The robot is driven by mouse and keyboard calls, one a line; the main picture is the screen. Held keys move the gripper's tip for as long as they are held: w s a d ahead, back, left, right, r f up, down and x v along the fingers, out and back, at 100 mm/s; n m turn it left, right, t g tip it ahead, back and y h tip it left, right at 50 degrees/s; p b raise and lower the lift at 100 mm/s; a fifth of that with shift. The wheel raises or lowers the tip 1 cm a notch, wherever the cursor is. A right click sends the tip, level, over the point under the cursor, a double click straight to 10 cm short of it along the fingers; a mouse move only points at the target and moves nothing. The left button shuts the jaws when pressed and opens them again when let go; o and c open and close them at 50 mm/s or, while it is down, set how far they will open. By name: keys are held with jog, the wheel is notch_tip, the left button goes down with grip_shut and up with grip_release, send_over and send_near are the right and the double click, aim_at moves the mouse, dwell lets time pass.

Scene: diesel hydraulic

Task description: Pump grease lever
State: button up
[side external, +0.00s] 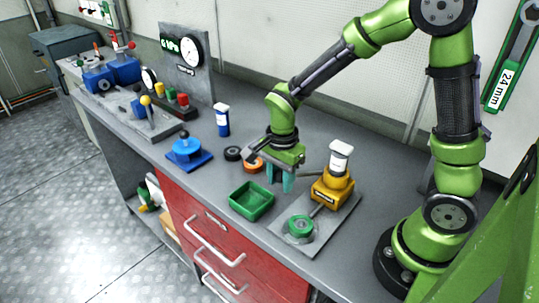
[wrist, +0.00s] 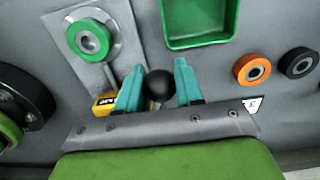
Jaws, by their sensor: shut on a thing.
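The grease pump is a yellow block (side external: 333,188) with a clear and white reservoir (side external: 340,158) on top, standing on a grey plate (side external: 335,222). A thin lever (side external: 308,175) runs from the pump leftward to my gripper (side external: 281,182). In the wrist view, the lever's black ball knob (wrist: 159,86) sits between the two teal fingers of my gripper (wrist: 160,88). My gripper points down and is shut on the knob. The pump's yellow corner (wrist: 105,103) shows behind the left finger; most of the pump is hidden there.
A round green fitting (side external: 300,227) sits on the front of the plate. A green tray (side external: 251,200) stands left of it. Orange (side external: 253,165) and black (side external: 233,153) rings lie behind the tray. A blue tool (side external: 188,152) and a blue-and-white bottle (side external: 222,121) stand further left.

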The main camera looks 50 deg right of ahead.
jog(key=shift+a+f, duration=0.1)
dwell(0.3)
jog(key=shift+a+f, duration=0.2)
jog(key=shift+f, duration=0.75)
jog(key=shift+r, duration=0.1)
jog(key=shift+d+r, duration=0.1)
jog(key=shift+r, duration=0.05)
jog(key=shift+d+r, duration=0.3)
jog(key=shift+r, duration=0.65)
jog(key=shift+d+r, duration=0.35)
jog(key=shift+r, duration=0.55)
